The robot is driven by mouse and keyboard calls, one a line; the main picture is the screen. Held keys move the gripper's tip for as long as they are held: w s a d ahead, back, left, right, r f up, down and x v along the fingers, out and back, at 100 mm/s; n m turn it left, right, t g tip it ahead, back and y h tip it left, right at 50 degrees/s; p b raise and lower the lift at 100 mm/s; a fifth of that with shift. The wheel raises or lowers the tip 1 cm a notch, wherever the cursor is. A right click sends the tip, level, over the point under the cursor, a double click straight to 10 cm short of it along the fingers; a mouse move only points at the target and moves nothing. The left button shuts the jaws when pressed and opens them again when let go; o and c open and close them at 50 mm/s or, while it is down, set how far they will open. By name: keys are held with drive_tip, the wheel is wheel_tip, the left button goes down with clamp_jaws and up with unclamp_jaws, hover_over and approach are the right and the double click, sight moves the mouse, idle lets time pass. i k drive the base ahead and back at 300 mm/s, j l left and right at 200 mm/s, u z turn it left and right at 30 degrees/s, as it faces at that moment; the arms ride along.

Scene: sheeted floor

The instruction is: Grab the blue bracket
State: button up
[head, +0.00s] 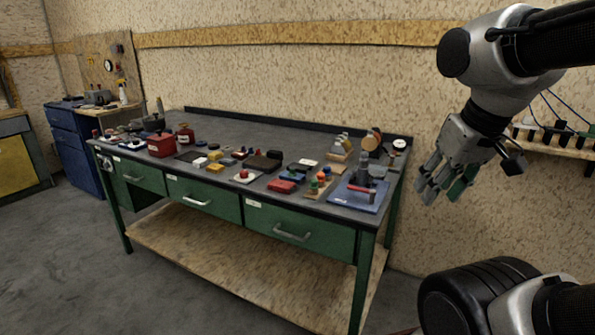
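A small blue piece (292,174) lies on the workbench top, right of centre, just behind a red block. It is too small to tell whether it is the bracket. A flat blue plate (345,196) lies at the bench's right end under a dark upright tool with a red handle. My gripper (442,190) hangs at the upper right, off the bench's right end and well apart from the small items. Its fingers look spread, with a green part at one finger, and I see nothing held.
The green workbench (240,135) has drawers and a lower wooden shelf. Many small items crowd its front half, including a red box (161,145) and a dark block (264,161). The back strip is mostly clear. A wall shelf (555,140) is behind my gripper. Floor is open in front.

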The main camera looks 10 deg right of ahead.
sight(284, 176)
drive_tip(key=i+j+z, duration=0.1)
drive_tip(key=z, duration=0.5)
drive_tip(key=i+j+z, duration=0.25)
drive_tip(key=j, duration=0.2)
drive_tip(key=j+z, duration=0.2)
drive_tip(key=j, duration=0.25)
drive_tip(key=i+j+z, duration=0.1)
drive_tip(key=j+z, duration=0.15)
drive_tip(key=j, duration=0.25)
drive_tip(key=i+j, duration=0.1)
drive_tip(key=j, duration=0.45)
drive_tip(key=i+j, duration=0.1)
drive_tip(key=j, duration=1.05)
drive_tip(key=i+z, duration=0.05)
drive_tip(key=i, duration=0.05)
